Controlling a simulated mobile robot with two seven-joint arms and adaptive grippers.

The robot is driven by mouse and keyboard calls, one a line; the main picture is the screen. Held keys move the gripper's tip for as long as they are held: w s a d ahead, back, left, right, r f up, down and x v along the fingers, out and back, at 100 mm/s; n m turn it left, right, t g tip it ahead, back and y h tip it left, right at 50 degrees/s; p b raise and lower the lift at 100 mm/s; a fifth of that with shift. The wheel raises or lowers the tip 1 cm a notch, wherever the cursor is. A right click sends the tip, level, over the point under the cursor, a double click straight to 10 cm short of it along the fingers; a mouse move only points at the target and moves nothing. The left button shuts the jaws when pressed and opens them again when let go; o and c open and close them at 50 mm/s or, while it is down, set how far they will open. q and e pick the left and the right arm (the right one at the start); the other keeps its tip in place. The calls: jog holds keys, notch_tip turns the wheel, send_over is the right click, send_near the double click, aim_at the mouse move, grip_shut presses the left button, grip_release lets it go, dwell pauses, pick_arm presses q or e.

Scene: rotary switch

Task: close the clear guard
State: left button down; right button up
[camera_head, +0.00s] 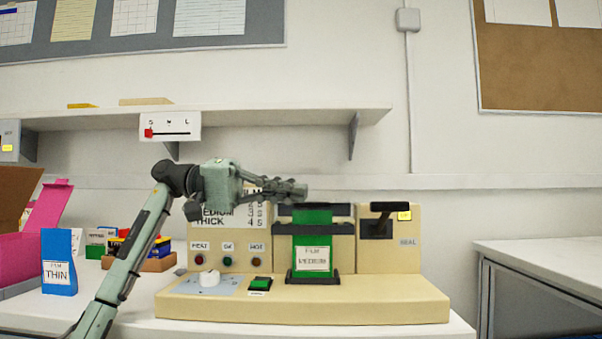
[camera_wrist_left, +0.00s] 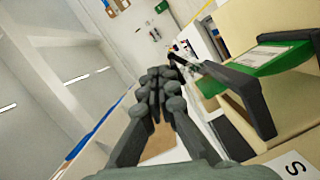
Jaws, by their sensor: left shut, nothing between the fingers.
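My left gripper (camera_head: 300,190) is shut and empty, in front of the beige sealing machine's (camera_head: 380,308) upper panel, near the left end of a dark bar (camera_head: 340,210) above the green film pouch (camera_head: 313,240). It also shows in the left wrist view (camera_wrist_left: 158,80), fingers together, beside a dark bar-like frame (camera_wrist_left: 238,95) and the green pouch (camera_wrist_left: 268,62). I cannot make out a clear pane of the guard in either view, so its position is not certain. The pouch stands upright, labelled film medium. My right gripper is not in view.
A white rotary knob (camera_head: 209,278) and green rocker switch (camera_head: 260,284) sit on the machine's base. A black lever (camera_head: 390,208) is at right. A blue pouch (camera_head: 60,262) and pink box (camera_head: 45,215) stand left. A shelf (camera_head: 270,117) runs above.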

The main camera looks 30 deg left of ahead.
pick_arm(q)
jog(key=v, duration=1)
jog(key=shift+a, duration=0.25)
jog(key=shift+s+r, duration=0.1)
jog(key=shift+s, duration=0.05)
